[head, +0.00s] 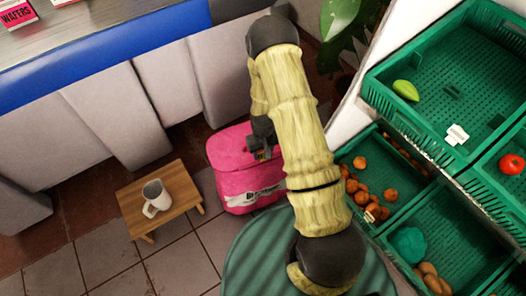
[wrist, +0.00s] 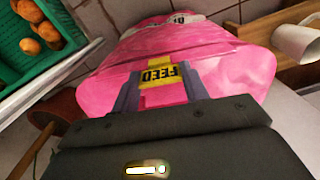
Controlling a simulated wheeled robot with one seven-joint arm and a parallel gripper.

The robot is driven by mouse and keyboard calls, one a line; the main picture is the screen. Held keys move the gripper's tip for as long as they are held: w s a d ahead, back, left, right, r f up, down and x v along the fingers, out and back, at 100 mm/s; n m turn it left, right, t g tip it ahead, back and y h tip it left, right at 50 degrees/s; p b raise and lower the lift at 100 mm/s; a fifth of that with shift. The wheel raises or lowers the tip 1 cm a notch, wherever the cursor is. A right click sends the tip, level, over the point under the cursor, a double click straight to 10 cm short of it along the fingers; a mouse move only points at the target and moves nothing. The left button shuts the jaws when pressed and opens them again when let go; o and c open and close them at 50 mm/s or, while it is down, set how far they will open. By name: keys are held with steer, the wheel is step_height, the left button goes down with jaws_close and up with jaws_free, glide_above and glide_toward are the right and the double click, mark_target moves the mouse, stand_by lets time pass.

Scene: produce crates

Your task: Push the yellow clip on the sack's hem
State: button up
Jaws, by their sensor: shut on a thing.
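The pink sack (head: 229,150) stands on the tiled floor against the grey panelled counter, with printing on its front. It fills the upper middle of the wrist view (wrist: 225,62). The yellow clip (wrist: 161,74), lettered FEED, sits on the sack's hem. My gripper (wrist: 162,88) is shut on the clip, with one finger at each side of it. In the head view my gripper (head: 262,153) is at the sack's upper right side, partly hidden by my arm. The clip is too small to make out clearly there.
A white mug (head: 155,197) stands on a small wooden stool (head: 183,221) left of the sack. Green produce crates (head: 383,95) with vegetables are at the right. A leafy plant (head: 338,17) is behind. Tiled floor is clear at lower left.

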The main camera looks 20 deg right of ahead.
steer(key=shift+s+f, duration=0.1)
steer(key=o, duration=1.3)
steer(key=shift+r+p, duration=2.45)
steer(key=shift+r, duration=0.65)
